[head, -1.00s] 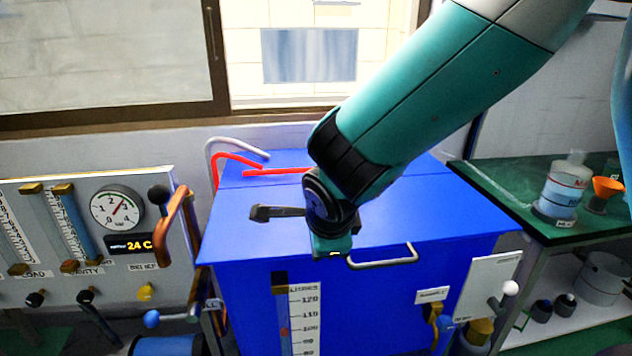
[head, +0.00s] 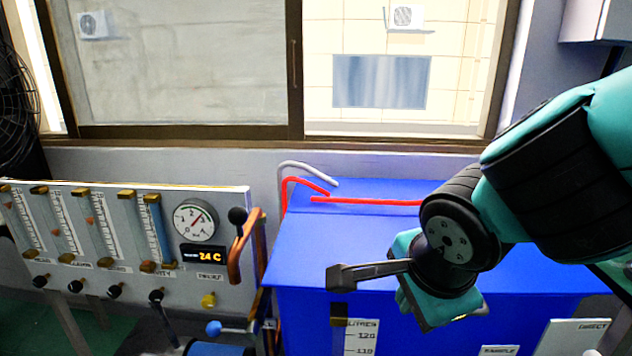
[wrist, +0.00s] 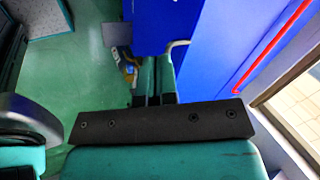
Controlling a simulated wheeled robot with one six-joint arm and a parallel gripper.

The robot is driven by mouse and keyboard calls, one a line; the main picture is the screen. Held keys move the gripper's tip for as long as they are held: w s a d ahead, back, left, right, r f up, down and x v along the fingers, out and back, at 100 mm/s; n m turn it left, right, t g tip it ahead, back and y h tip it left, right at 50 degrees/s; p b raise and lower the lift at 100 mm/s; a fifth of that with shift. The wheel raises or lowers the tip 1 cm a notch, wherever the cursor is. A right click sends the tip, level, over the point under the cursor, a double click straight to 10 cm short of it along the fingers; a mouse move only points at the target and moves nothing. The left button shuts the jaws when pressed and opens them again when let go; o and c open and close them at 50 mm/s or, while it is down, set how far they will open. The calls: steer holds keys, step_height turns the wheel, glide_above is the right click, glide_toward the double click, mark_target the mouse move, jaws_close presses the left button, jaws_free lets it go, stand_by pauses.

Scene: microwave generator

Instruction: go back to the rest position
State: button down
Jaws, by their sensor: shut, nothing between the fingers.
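My gripper (head: 440,312) is at the right of the head view, in front of and over the front edge of the blue tank (head: 325,250). A black bar on it points to the left. In the wrist view its teal fingers (wrist: 154,80) are together and nothing shows between them. The blue tank (wrist: 165,25) also shows in the wrist view, beyond the fingers. The right part of the tank is hidden by my arm in the head view.
A gauge panel (head: 120,220) with a round dial (head: 196,220) and an orange-brown handle (head: 240,250) stands left of the tank. A red tube (head: 365,201) lies on the tank lid. A window is behind. Green floor (wrist: 95,70) shows in the wrist view.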

steer(key=s+d+r+n+g+y+p, duration=0.1)
steer(key=s+r+n+g+y, duration=0.3)
steer(key=n, duration=0.7)
steer(key=s+n+g, duration=0.1)
steer(key=s+n, duration=0.6)
steer(key=n, duration=0.5)
step_height(320, 180, up, 12)
steer(key=p, duration=1.1)
steer(key=shift+w+f+m+p, duration=0.15)
steer(key=shift+w+m+p, duration=0.15)
steer(key=shift+p, duration=0.05)
